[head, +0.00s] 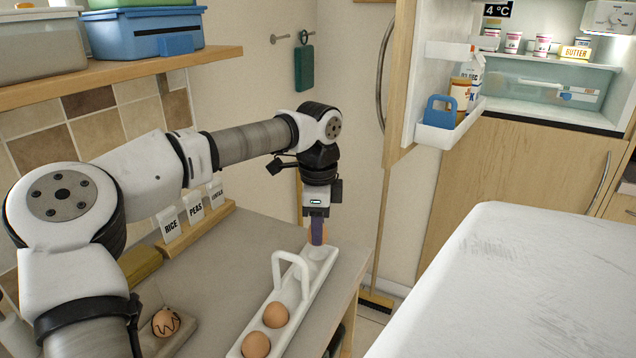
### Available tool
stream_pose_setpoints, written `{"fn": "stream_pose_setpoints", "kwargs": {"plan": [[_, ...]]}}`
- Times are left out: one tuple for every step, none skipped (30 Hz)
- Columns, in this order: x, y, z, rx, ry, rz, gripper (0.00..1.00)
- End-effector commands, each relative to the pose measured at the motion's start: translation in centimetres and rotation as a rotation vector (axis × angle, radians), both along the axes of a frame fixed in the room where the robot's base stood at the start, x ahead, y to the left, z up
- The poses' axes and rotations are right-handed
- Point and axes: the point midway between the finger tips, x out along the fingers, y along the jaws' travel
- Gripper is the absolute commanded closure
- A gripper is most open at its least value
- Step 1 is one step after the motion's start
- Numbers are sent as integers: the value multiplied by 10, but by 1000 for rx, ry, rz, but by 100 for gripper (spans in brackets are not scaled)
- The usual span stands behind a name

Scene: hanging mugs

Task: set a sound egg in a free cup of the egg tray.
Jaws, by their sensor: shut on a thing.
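The white egg tray (262,318) with an upright loop handle lies lengthwise on the counter. Two plain brown eggs, a front one (256,344) and one behind it (275,314), sit in its near cups. My gripper (317,240) points down over the tray's far end, its purple finger facing the camera. It is shut on a brown egg (324,235), mostly hidden by the finger, low at the far cups. I cannot tell whether this egg touches a cup. Another egg (166,321) with dark zigzag crack-like lines sits in a holder at the lower left.
A rack with cards marked RICE and PEAS (190,222) stands along the wall. The counter (235,262) is bare between rack and tray. The open fridge (545,75) and a white worktop (510,285) are to the right.

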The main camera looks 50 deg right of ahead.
Motion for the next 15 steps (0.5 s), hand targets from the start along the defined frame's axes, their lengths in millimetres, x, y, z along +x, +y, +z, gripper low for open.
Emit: {"fn": "stream_pose_setpoints", "kwargs": {"plan": [[0,0,-1,0,0,0,69],[0,0,-2,0,0,0,69],[0,0,-2,0,0,0,69],[0,0,-3,0,0,0,69],[0,0,-3,0,0,0,69],[0,0,-4,0,0,0,69],[0,0,-4,0,0,0,69],[0,0,-5,0,0,0,69],[0,0,-6,0,0,0,69],[0,0,-6,0,0,0,69],[0,0,-6,0,0,0,69],[0,0,-7,0,0,0,69],[0,0,-7,0,0,0,69],[0,0,-8,0,0,0,69],[0,0,-9,0,0,0,69]]}}
